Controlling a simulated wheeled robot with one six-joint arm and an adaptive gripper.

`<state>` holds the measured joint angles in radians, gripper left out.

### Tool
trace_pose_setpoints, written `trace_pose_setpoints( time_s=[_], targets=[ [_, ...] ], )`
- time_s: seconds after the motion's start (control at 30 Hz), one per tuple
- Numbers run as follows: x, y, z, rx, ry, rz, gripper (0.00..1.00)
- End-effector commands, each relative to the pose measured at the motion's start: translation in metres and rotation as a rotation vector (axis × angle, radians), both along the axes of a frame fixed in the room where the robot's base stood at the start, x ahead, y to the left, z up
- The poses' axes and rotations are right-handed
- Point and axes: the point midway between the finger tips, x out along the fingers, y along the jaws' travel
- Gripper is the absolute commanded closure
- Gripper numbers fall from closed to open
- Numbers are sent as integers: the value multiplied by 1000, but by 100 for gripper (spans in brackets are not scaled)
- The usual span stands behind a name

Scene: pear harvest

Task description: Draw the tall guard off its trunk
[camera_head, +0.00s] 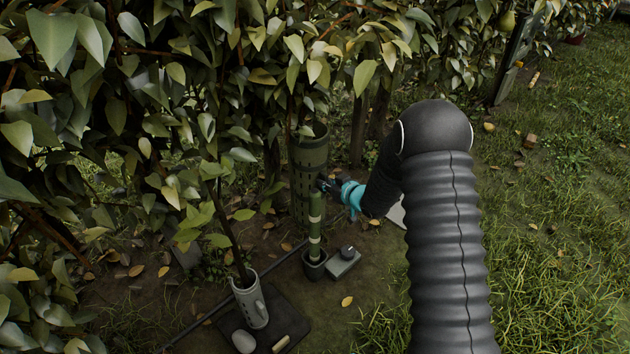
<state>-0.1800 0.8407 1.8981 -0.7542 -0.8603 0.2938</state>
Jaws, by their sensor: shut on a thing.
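The tall guard (308,170) is a dark green cylinder with rows of small slots, standing upright at the middle, below the hedge leaves. Its open top rim shows; leaves hide part of its upper left side. The trunk inside it cannot be made out. My gripper (327,186) comes in from the right, with a teal band behind its dark fingers. It is shut on the guard's right side at about mid-height; the fingertips are small and dark in this view. The guard's foot is partly hidden behind a green banded post.
The green banded post (315,228) stands in a dark pot (315,267) just in front of the guard. A grey box with a knob (343,264) sits right of it. A short grey guard (250,304) surrounds a sapling on a dark mat (288,318).

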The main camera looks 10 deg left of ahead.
Motion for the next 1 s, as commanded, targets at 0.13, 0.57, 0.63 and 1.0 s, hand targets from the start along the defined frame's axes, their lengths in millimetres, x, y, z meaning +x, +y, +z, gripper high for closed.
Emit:
trace_pose_setpoints(
  time_s=[0.13, 0.57, 0.63, 1.0],
  targets=[
    [10, 27, -5, 1, -2, 95, 100],
    [7, 25, -7, 1, 0, 131, 100],
    [4, 22, -7, 2, 1, 130, 100],
    [-10, 4, -7, 1, 0, 130, 100]
  ],
)
